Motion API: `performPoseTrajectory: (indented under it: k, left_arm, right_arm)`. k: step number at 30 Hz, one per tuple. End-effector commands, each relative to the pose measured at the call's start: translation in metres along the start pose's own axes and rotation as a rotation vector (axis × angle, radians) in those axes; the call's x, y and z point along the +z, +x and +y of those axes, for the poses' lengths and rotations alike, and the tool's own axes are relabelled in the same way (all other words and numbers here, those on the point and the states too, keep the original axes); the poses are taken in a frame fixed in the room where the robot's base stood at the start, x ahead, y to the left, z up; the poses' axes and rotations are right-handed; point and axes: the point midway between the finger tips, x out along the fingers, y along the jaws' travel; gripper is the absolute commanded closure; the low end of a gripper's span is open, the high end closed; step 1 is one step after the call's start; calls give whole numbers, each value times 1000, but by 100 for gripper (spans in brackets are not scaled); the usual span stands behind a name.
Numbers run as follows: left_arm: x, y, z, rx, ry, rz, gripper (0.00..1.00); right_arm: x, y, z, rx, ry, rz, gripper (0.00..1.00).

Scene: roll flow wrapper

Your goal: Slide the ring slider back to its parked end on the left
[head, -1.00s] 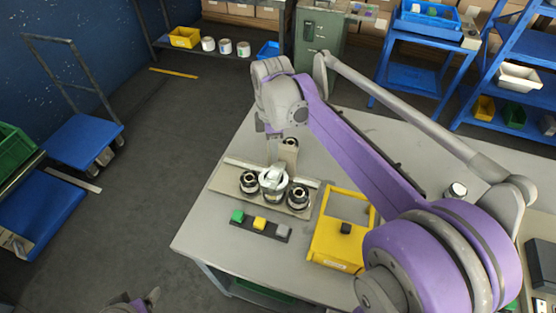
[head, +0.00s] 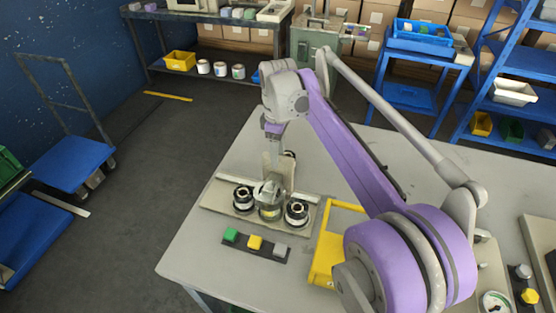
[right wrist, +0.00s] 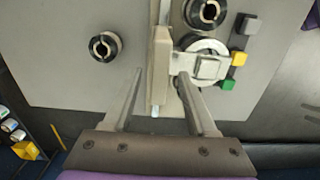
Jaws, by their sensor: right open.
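The ring slider (head: 268,190) is a pale metal ring with a bracket, at the middle of the wrapper's base plate (head: 219,192) between two black-and-white rolls. In the right wrist view the ring and bracket (right wrist: 207,66) join a beige upright block (right wrist: 160,65). My right gripper (head: 274,150) points down over the wrapper. In the right wrist view its fingers (right wrist: 160,74) are apart, one on each side of the beige block, with nothing clamped. I cannot tell how far the tips reach down beside it. My left gripper is out of view.
A strip of green, yellow and grey buttons (head: 255,243) lies in front.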

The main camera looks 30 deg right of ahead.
Motion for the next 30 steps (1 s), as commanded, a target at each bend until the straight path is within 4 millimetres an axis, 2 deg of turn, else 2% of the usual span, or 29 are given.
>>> performPoseTrajectory:
  k: [3, 6, 16, 25, 26, 30]
  left_arm:
    - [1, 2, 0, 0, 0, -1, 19]
    - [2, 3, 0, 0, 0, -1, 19]
    - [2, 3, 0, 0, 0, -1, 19]
    - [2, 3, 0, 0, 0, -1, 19]
    - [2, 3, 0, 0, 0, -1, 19]
    - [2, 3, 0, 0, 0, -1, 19]
  right_arm:
    - [0, 16, 0, 0, 0, 0, 43]
    - [0, 22, 0, 0, -1, 0, 43]
    - [0, 25, 0, 0, -1, 0, 43]
    - [0, 25, 0, 0, -1, 0, 96]
    - [0, 25, 0, 0, -1, 0, 100]
    - [0, 25, 0, 0, -1, 0, 100]
